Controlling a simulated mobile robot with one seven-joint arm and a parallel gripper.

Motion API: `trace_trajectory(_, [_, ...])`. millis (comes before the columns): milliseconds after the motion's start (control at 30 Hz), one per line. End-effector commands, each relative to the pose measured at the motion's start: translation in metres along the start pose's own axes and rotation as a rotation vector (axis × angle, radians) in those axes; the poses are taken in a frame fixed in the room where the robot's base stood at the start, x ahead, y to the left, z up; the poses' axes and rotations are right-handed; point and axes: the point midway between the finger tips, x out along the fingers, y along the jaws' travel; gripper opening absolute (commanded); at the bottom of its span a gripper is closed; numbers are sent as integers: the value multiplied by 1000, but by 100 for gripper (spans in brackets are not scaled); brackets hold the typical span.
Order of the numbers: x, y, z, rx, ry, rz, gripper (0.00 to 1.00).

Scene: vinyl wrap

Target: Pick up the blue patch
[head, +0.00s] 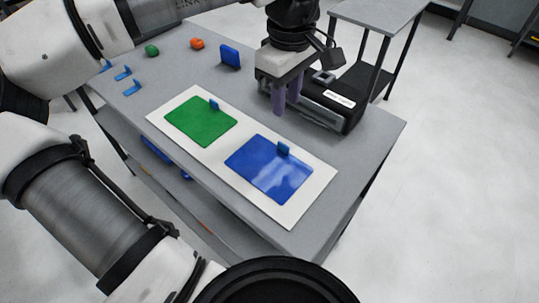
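The blue patch (266,172) lies flat on the right half of a white board on the grey table. A small blue upright tab (283,149) stands at its far edge. My gripper (287,108) points down with two purple fingers, above and beyond the blue patch, near the tab. The fingers look slightly apart with nothing between them. No contact with the patch or its tab shows.
The white board (222,157) also bears a green patch (200,124) with a blue tab. A black case (335,108) stands close behind my gripper. Green, orange and blue small items lie at the table's far left. A blue block (230,56) stands at the back.

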Motion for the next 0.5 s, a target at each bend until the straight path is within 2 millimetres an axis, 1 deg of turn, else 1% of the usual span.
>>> trace_trajectory(100, [24, 0, 0, 3, -1, -1, 31])
trace_trajectory(200, [44, 0, 1, 4, -1, 0, 31])
trace_trajectory(300, [59, 0, 0, 5, 0, 2, 31])
trace_trajectory(500, [72, 1, 1, 6, 1, 5, 31])
